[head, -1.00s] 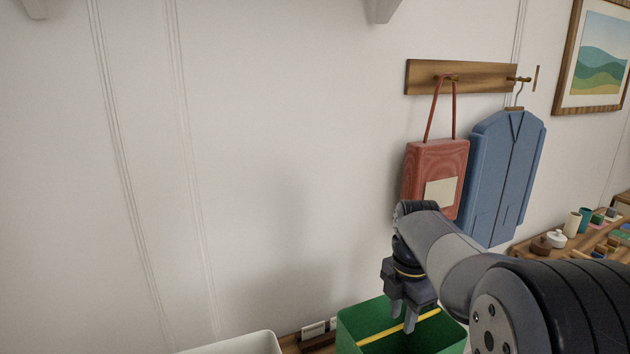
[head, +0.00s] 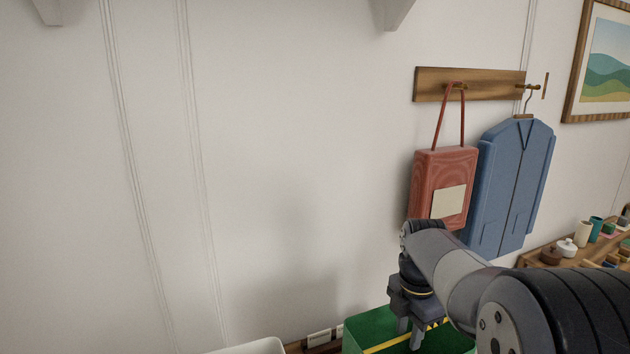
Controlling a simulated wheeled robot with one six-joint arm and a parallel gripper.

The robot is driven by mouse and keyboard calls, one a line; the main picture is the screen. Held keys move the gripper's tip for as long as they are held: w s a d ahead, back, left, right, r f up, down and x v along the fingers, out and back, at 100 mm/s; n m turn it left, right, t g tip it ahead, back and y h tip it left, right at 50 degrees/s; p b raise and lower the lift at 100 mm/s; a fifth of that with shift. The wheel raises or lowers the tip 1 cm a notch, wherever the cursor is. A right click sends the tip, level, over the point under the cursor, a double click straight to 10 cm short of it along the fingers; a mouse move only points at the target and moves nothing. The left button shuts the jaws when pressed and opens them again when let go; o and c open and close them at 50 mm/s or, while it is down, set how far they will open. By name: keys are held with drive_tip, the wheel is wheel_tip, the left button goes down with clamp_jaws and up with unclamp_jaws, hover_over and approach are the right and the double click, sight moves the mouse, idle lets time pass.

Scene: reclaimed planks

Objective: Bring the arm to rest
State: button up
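My gripper (head: 408,332) points down over the green bin (head: 375,325) at the bottom of the head view. Its two fingers show apart, with nothing visible between them. My arm comes in from the lower right and bends down at the wrist. The lower part of the bin is cut off by the frame.
A red bag (head: 443,185) and a blue jacket (head: 512,185) hang from a wooden peg rail (head: 470,84) behind the arm. A white container (head: 255,347) shows at the bottom edge. A shelf with small jars (head: 566,247) is at right. The left wall is bare.

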wheel_tip(320, 180, down, 3)
drive_tip(key=shift+r, duration=0.1)
wheel_tip(320, 180, up, 12)
wheel_tip(320, 180, down, 13)
drive_tip(key=shift+r, duration=0.2)
wheel_tip(320, 180, up, 10)
drive_tip(key=shift+r, duration=0.1)
drive_tip(key=w+a+f, duration=0.3)
drive_tip(key=w+f, duration=0.1)
drive_tip(key=w, duration=0.1)
drive_tip(key=shift+w, duration=0.15)
drive_tip(key=shift+r, duration=0.15)
